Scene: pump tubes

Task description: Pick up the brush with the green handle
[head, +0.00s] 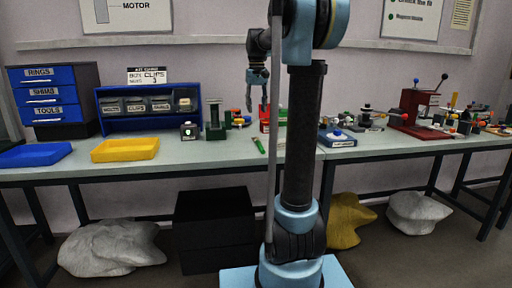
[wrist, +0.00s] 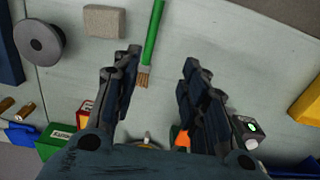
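The brush with the green handle (head: 259,145) lies on the table in the head view, in front of my gripper. In the wrist view the brush (wrist: 153,32) runs down from the top edge, with its tan bristles pointing toward my gripper. My gripper (head: 256,104) is above the table with its fingers pointing down. In the wrist view my gripper (wrist: 161,58) is open and empty. The bristle end shows between the fingertips, closer to the left finger. The far end of the handle is cut off by that frame.
A yellow tray (head: 124,150) and a blue tray (head: 35,155) lie at the table's left. A red box (head: 265,125) and a dark green stand (head: 215,128) are near my gripper. A beige block (wrist: 104,20) and a grey disc (wrist: 38,43) lie left of the brush.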

